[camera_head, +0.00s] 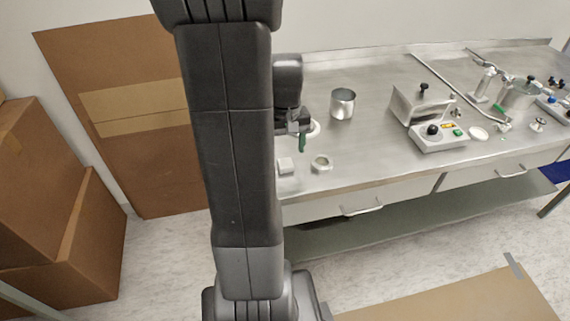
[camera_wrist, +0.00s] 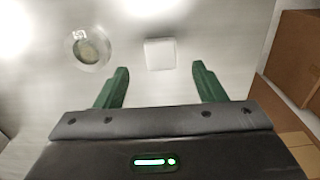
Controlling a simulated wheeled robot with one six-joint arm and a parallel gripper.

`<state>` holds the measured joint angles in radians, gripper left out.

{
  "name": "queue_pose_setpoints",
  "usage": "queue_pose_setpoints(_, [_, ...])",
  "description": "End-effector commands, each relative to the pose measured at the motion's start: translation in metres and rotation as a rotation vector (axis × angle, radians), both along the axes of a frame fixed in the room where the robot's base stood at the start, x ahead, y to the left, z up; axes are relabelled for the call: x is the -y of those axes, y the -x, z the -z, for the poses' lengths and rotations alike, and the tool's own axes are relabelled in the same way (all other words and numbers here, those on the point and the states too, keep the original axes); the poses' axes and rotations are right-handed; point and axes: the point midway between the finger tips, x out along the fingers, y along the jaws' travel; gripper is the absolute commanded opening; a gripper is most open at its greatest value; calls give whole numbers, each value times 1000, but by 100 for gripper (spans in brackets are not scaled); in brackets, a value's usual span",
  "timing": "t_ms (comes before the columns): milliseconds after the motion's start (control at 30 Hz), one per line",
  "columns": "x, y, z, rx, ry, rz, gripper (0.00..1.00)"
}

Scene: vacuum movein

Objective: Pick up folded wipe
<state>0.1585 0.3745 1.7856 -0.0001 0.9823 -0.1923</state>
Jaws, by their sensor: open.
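The folded wipe (camera_wrist: 160,54) is a small white square pad lying on the steel bench. In the wrist view it lies beyond my fingertips, roughly centred between them. In the head view the wipe (camera_head: 285,165) is near the bench's front edge, just right of my arm. My gripper (camera_wrist: 160,78) has two green fingers spread wide, with nothing between them. In the head view my gripper (camera_head: 302,143) hangs above the bench, and only part of it shows past my arm.
A small round metal piece (camera_head: 320,164) sits right of the wipe; it also shows in the wrist view (camera_wrist: 88,50). A metal cup (camera_head: 342,103) stands farther back. A control box (camera_head: 436,134) stands to the right. Cardboard boxes (camera_head: 60,200) fill the left.

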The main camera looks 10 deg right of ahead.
Motion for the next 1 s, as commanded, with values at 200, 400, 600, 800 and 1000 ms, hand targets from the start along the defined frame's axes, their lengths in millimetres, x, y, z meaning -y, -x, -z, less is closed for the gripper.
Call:
queue_pose_setpoints(200, [-1,-2,25,-4,-1,0,64])
queue_pose_setpoints(400, [-1,-3,49,-1,0,0,64])
queue_pose_setpoints(600, [-1,-3,52,1,0,0,64])
queue_pose_setpoints(800, [-1,-3,52,1,0,0,42])
queue_pose_setpoints(1000, [-1,-3,52,1,0,0,13])
